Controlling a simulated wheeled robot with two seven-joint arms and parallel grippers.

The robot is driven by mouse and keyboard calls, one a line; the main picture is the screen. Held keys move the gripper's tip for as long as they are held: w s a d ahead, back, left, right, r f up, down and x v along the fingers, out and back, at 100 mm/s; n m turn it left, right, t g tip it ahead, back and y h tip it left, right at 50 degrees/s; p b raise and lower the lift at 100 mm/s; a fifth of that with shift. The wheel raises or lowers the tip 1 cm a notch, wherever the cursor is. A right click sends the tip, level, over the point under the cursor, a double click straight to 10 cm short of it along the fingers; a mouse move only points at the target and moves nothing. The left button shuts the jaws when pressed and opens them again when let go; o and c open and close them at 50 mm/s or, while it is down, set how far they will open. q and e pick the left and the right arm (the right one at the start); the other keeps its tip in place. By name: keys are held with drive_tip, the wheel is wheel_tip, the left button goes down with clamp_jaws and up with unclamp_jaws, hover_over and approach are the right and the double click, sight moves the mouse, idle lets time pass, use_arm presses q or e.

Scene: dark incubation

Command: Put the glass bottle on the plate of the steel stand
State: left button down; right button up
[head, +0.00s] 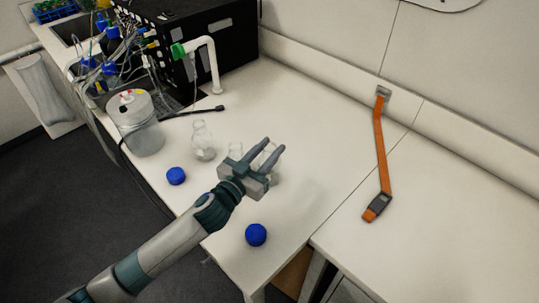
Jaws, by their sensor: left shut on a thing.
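My left gripper (273,150) reaches in from the lower left over the white bench. Its two fingers are shut on a clear glass bottle (271,176), which is mostly hidden behind the fingers and the hand. A clear glass bottle (203,141) stands upright on the bench to the left, apart from the gripper. My right gripper is not in view.
Blue caps lie on the bench (330,130), one on the left (176,176) and one near the front edge (256,235). A clear lidded vessel (141,124) stands at the left, near a black box (190,45) with tubing. An orange strap (380,150) lies at the right.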

use_arm(q)
drive_tip(key=shift+r, duration=0.7)
wheel_tip(320, 180, up, 2)
drive_tip(key=shift+r+b, duration=0.2)
drive_tip(key=shift+b, duration=0.35)
drive_tip(key=s+d+r+b, duration=0.2)
drive_tip(key=s+d+r, duration=0.5)
drive_tip(key=s+d, duration=0.1)
drive_tip(key=shift+d+b, duration=0.25)
drive_tip(key=shift+b, duration=0.15)
drive_tip(key=shift+r, duration=0.1)
